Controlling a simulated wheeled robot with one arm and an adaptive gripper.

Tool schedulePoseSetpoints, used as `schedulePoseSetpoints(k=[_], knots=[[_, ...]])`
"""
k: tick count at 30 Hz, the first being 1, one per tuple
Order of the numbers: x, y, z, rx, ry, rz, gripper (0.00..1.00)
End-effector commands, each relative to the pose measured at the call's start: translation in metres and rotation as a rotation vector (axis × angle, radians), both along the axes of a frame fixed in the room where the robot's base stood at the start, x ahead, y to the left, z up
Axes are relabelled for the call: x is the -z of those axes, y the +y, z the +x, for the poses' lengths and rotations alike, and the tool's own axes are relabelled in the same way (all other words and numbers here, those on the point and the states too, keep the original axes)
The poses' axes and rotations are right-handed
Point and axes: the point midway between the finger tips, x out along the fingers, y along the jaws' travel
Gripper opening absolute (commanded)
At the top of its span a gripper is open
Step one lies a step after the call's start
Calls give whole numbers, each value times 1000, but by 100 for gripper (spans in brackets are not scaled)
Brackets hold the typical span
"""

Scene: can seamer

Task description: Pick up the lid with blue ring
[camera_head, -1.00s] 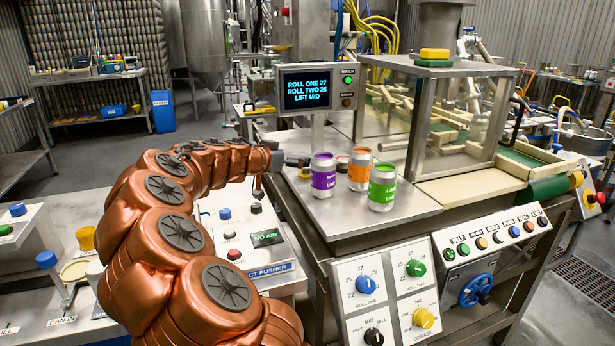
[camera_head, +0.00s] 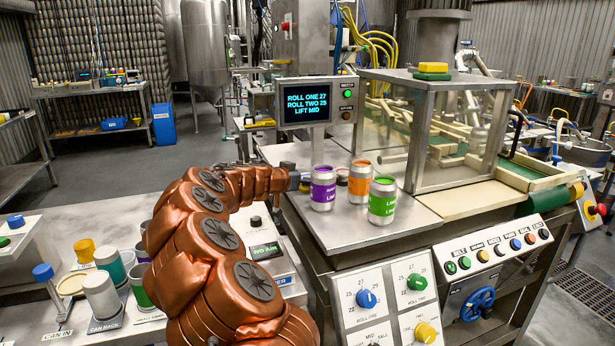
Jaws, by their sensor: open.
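My gripper (camera_head: 300,181) is at the end of my copper-coloured arm, over the left part of the steel machine top (camera_head: 400,222). It is small in view and mostly hidden by the wrist; it is open. A small bluish patch shows right at its tip, left of the purple can; I cannot tell if this is the lid with the blue ring. A small lid with a reddish ring (camera_head: 342,177) lies behind the cans. I cannot tell whether the gripper touches anything.
A purple can (camera_head: 323,190), an orange can (camera_head: 360,180) and a green can (camera_head: 382,202) stand close to the gripper's right. A clear-walled guard (camera_head: 440,125) stands behind them. A display (camera_head: 306,102) rises behind the gripper. The machine top's front right is clear.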

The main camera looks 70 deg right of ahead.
Motion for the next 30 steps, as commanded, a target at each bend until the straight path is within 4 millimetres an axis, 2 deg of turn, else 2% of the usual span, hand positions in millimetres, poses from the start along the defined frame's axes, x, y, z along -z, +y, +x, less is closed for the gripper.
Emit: schedulePoseSetpoints(k=[11,23,30], knots=[[3,-6,-2,1,-1,0,87],[3,-6,-2,1,0,1,46],[3,-6,-2,1,0,1,43]])
